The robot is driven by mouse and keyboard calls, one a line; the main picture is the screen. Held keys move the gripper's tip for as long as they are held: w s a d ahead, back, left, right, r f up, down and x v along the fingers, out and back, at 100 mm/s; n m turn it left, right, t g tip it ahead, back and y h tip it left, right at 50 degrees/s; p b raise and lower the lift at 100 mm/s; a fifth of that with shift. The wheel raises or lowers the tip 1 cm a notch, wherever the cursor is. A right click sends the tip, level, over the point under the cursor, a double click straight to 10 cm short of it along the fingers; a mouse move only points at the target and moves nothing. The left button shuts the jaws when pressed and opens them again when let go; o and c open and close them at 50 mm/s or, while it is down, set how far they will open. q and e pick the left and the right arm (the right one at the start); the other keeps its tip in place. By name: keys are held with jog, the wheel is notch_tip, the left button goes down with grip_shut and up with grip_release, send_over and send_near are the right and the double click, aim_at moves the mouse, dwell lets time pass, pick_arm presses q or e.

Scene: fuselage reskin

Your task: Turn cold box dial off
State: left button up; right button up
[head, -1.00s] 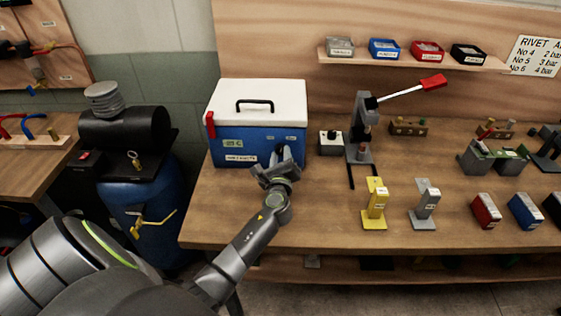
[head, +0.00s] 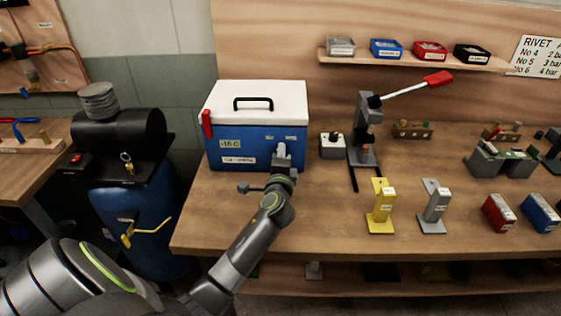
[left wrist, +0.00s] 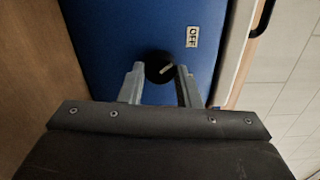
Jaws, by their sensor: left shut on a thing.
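The cold box (head: 222,135) is blue with a white lid and a black handle, at the back left of the bench. A green "-16 C" label (head: 230,143) shows on its front. My left gripper (head: 281,151) is at the right part of that front and hides the dial in the head view. In the left wrist view, its fingers are shut on the round black dial (left wrist: 159,68), one on each side. The dial's pale mark slants to the upper right, roughly towards the "OFF" label (left wrist: 193,37); exact alignment is unclear. My right gripper is out of view.
Yellow (head: 381,208) and grey (head: 434,207) stands are farther forward. A blue tank (head: 135,215) stands left of the bench. The bench's front left is clear.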

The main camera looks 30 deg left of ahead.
pick_arm(q)
jog(key=shift+f+n+b, duration=0.1)
jog(key=shift+n+b, duration=0.2)
jog(key=shift+n, duration=0.3)
jog(key=o, duration=1)
jog(key=shift+s, duration=0.1)
